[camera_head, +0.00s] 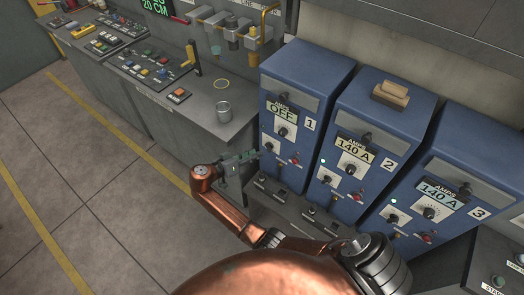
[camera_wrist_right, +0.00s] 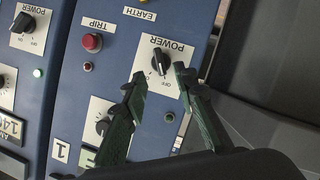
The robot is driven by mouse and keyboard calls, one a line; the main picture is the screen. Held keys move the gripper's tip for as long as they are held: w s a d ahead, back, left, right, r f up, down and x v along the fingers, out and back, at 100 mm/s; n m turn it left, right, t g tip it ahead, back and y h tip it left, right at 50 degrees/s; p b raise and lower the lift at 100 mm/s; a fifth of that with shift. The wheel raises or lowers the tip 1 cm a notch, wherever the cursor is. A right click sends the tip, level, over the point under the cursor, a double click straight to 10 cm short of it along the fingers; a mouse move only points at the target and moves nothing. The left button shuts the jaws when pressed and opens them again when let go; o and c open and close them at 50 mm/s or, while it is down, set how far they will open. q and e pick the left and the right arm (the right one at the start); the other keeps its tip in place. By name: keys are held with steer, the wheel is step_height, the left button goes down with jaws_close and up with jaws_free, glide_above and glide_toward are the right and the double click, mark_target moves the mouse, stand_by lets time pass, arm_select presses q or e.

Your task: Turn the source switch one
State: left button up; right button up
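Source 1 (camera_head: 300,80) is the leftmost of three blue cabinets, and its display reads OFF. Its black POWER switch (camera_wrist_right: 160,62) sits on a white plate, upside down in the right wrist view; the plate also shows in the head view (camera_head: 268,147). The small lamp (camera_wrist_right: 170,117) near it is dark. My right gripper (camera_wrist_right: 159,80) is open, with one green finger on each side of the switch's line. The knob shows just beyond the fingertips; I cannot tell whether they touch it. In the head view the right gripper (camera_head: 252,155) reaches the cabinet's lower left front. My left gripper is not in view.
Source 2 (camera_head: 395,115) and source 3 (camera_head: 470,165) read 140 A with lit green lamps. A red TRIP button (camera_wrist_right: 92,42) and a dial (camera_wrist_right: 104,124) are near the switch. Floor at left is clear.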

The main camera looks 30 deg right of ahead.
steer(key=v, duration=0.4)
steer(key=shift+s+a+r, duration=0.1)
steer(key=shift+a+r, duration=0.05)
steer(key=shift+a, duration=0.25)
